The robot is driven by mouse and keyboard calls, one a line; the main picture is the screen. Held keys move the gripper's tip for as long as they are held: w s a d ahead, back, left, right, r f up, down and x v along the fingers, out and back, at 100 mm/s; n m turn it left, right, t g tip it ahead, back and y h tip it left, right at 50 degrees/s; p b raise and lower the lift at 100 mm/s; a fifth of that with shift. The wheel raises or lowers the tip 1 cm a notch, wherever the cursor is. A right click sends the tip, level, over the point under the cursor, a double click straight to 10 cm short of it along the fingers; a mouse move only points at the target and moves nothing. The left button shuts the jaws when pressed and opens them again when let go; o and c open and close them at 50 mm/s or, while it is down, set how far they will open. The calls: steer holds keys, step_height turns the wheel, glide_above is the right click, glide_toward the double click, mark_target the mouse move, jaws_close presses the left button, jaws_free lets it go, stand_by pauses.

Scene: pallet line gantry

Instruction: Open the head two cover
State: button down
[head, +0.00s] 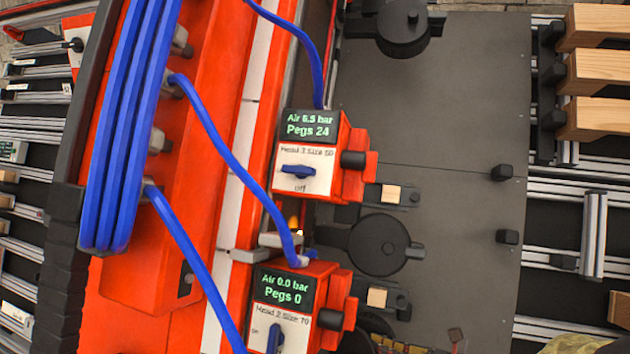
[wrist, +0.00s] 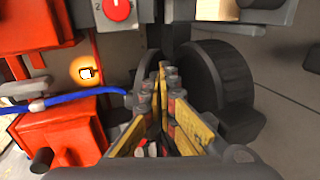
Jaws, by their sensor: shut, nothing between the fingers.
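In the head view, a red head box (head: 302,303) near the bottom has a label that seems to read Head 2 Size 70. Its display shows Air 0.0 bar and Pegs 0, and a blue knob (head: 274,340) sits below. A second red head box (head: 322,155) above it shows Air 6.5 bar and Pegs 24. I cannot tell which part is the head two cover. In the wrist view, my gripper (wrist: 161,70) is shut and empty, with its fingertips in front of a dark round drum (wrist: 222,76). A red box (wrist: 62,135) stands to its left.
Blue hoses (head: 190,240) run to the head boxes. Wooden blocks (head: 598,72) stand far right. The wrist view shows an orange light (wrist: 86,72) and a red dial (wrist: 117,9).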

mark_target(370, 350)
steer(key=shift+s+a+r+p, duration=0.3)
steer(key=shift+s+a+p, duration=0.15)
steer(key=shift+a, duration=0.1)
steer(key=shift+s+a+r, duration=0.1)
steer(key=shift+a, duration=0.05)
steer(key=shift+s+a+r+p, duration=0.2)
steer(key=shift+a+p, duration=0.15)
steer(key=shift+a, duration=0.05)
steer(key=shift+s+a+r+p, duration=0.15)
steer(key=shift+s+a+p, duration=0.05)
steer(key=shift+a+p, duration=0.15)
steer(key=shift+s+a, duration=0.1)
steer(key=shift+a, duration=0.05)
steer(key=shift+s+a+r+p, duration=0.2)
steer(key=shift+a+p, duration=0.1)
steer(key=shift+a, duration=0.25)
steer(key=shift+s+a+r+p, duration=0.15)
steer(key=shift+a+p, duration=0.1)
steer(key=shift+a, duration=0.4)
